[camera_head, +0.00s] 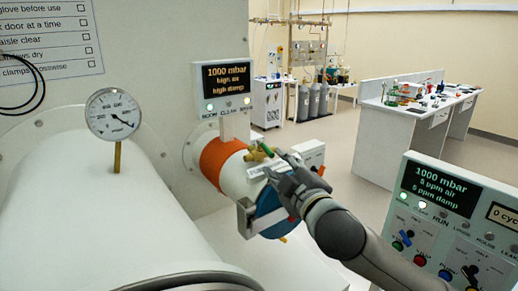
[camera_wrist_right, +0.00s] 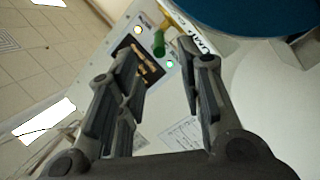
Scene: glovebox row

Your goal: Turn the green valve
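The green valve handle (camera_head: 267,150) sits on a brass fitting on top of the small white cylinder with the orange band. It also shows in the right wrist view (camera_wrist_right: 158,43), near and beyond the fingertips. My right gripper (camera_head: 278,167) is just to the right of and below the handle in the head view. In the wrist view its two fingers (camera_wrist_right: 160,58) stand apart with a clear gap, and the handle appears in line with this gap. I cannot tell whether a finger touches it. My left gripper is in neither view.
A display box reading 1000 mbar (camera_head: 226,86) stands above the small cylinder. A blue round door (camera_head: 268,212) closes its near end. A large white cylinder (camera_head: 90,215) with a gauge (camera_head: 114,113) is at left. A control panel (camera_head: 450,215) is at right.

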